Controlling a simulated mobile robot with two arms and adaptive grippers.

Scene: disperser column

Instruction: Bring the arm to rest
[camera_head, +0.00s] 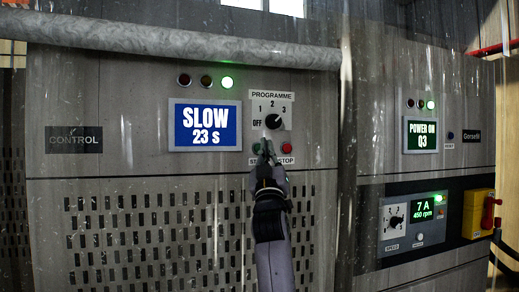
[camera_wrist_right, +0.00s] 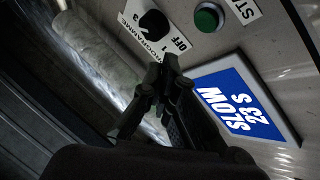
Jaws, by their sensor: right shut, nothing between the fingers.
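My right gripper (camera_head: 266,152) is in front of the control panel, just below the programme knob (camera_head: 273,122) and between the green start button (camera_head: 257,148) and the red stop button (camera_head: 287,148). Its fingers are shut and empty. In the right wrist view the gripper (camera_wrist_right: 160,75) points at the panel near the black knob (camera_wrist_right: 153,24) and the green button (camera_wrist_right: 208,17). I cannot tell whether the fingertips touch the panel. The blue display (camera_head: 206,125) reads SLOW 23 s; it also shows in the right wrist view (camera_wrist_right: 243,104). My left gripper is not in view.
A green lamp (camera_head: 227,83) is lit above the display. A grey pipe (camera_head: 170,40) crosses above the panel. At the right are a POWER ON Q3 screen (camera_head: 421,135), a speed unit (camera_head: 412,220) and a yellow box with a red handle (camera_head: 478,213).

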